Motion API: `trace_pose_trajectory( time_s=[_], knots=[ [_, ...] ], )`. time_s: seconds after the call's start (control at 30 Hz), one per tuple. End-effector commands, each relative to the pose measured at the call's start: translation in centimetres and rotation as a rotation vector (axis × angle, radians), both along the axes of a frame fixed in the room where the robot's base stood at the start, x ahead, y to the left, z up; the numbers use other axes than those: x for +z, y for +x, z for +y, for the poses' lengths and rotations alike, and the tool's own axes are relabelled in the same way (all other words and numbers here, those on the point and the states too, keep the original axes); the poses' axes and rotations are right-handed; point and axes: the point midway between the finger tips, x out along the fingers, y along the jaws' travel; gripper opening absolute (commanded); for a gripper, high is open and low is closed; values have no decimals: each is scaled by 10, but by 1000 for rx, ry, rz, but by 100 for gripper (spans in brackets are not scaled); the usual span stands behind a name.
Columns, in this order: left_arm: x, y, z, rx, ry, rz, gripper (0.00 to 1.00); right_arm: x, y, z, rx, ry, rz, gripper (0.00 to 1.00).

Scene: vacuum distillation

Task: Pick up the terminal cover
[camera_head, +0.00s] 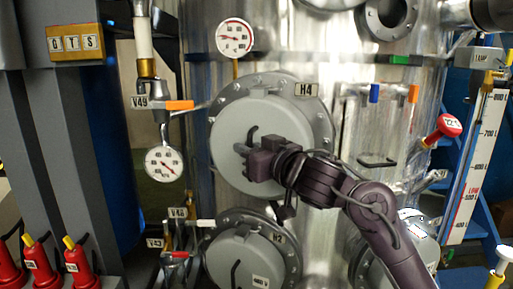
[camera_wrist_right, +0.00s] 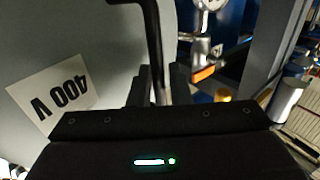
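A grey round cover (camera_head: 232,128) with a black bar handle sits on the flange marked H4 on the metal vessel; I take it to be the terminal cover. My right gripper (camera_head: 251,160) is in front of it, at the handle, and hides part of its face. In the right wrist view the grey cover face (camera_wrist_right: 95,35) carries a "400 V" label, and the black handle (camera_wrist_right: 152,35) runs down between the fingertips of my right gripper (camera_wrist_right: 162,85). Whether the fingers press on the handle is not clear. My left gripper is not in view.
A similar grey cover (camera_head: 240,260) marked H2 sits below. Dial gauges (camera_head: 234,37) and (camera_head: 164,164) and an orange-handled valve (camera_head: 179,105) stand to the left. Red bottles (camera_head: 40,265) stand lower left.

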Motion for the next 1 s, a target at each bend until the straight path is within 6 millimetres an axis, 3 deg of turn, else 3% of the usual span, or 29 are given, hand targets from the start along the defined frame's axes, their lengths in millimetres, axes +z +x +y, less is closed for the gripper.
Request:
trace_pose_trajectory(
  time_s=[0.1,0.23,0.73,1.0],
  knots=[
    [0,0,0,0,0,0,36,0,0,0,0,0,0,17],
    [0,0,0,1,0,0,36,0,0,0,0,0,0,0],
    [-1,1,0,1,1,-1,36,4,-1,-1,0,3,-4,0],
    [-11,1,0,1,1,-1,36,26,-1,0,0,5,-8,0]
  ],
)
